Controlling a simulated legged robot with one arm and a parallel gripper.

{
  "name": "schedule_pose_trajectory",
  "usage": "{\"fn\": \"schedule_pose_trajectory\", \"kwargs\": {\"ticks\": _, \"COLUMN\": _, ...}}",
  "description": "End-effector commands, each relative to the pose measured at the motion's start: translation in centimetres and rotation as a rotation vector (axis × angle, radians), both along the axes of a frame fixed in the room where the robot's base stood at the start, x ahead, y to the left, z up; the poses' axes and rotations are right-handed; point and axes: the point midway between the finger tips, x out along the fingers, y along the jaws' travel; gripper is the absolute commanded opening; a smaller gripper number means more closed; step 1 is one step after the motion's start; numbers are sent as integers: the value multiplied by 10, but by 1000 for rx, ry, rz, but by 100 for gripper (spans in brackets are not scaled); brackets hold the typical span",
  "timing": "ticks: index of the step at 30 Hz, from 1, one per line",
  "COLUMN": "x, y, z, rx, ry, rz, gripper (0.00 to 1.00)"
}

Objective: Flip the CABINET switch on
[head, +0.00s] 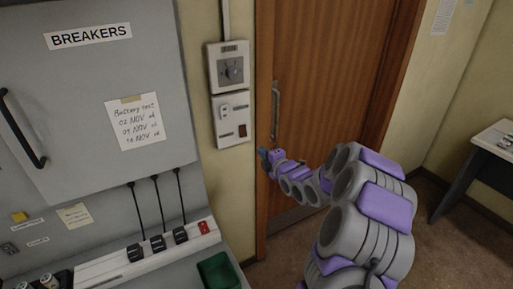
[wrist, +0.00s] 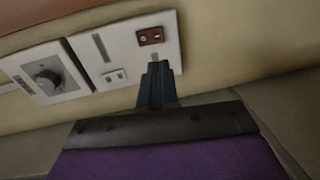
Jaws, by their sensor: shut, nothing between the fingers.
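A white switch plate (head: 232,119) is on the wall between the grey breaker cabinet and the wooden door. It carries a white switch (head: 225,110) and a dark red rocker (head: 242,131), each beside a small label too small to read, so I cannot tell which one is CABINET. My gripper (head: 264,154) is just right of and below the plate. In the wrist view my gripper (wrist: 157,68) is shut and empty, its tips over the plate's lower edge, below the red rocker (wrist: 150,36) and right of the white switch (wrist: 115,77). Contact cannot be told.
A dial plate (head: 230,69) is above the switch plate. The door (head: 320,75) has a metal handle (head: 275,112) close to my gripper. The breaker cabinet (head: 75,85) stands left, over a power strip (head: 120,262) with several black plugs and a red switch (head: 204,227).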

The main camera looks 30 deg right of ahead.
Motion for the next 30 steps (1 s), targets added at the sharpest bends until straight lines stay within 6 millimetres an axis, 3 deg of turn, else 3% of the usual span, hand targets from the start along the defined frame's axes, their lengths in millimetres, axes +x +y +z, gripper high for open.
{"fn": "schedule_pose_trajectory", "kwargs": {"ticks": 18, "x": 90, "y": 4, "z": -11, "rx": -3, "ry": -3, "rz": 0, "gripper": 0}}
{"fn": "schedule_pose_trajectory", "kwargs": {"ticks": 30, "x": 125, "y": 5, "z": -16, "rx": 0, "ry": -1, "rz": 0, "gripper": 0}}
